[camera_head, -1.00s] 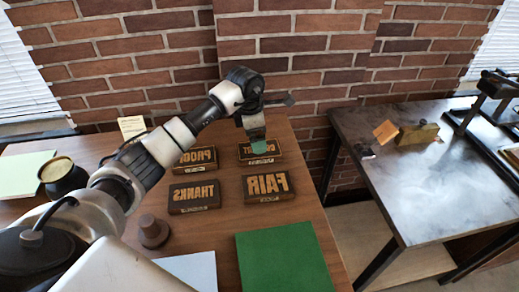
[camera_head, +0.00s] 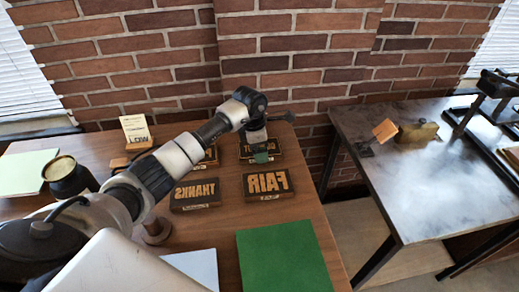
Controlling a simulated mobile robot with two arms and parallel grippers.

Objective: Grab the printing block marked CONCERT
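The CONCERT block (camera_head: 246,149) is a dark block with raised, mirrored tan letters. It lies at the back of the wooden table, and its lettering is partly covered by my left gripper. My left gripper (camera_head: 261,157) points down at this block, with its green tips at or just above it. The view does not show whether the fingers are apart or closed, or whether they touch the block. The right gripper is not in view.
The FAIR block (camera_head: 267,183) and THANKS block (camera_head: 195,194) lie in front. Another block (camera_head: 210,156) is mostly behind my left arm. A green sheet (camera_head: 284,258), a dark pot (camera_head: 67,176) and a LOW card (camera_head: 136,130) are nearby. A grey table (camera_head: 440,185) stands right.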

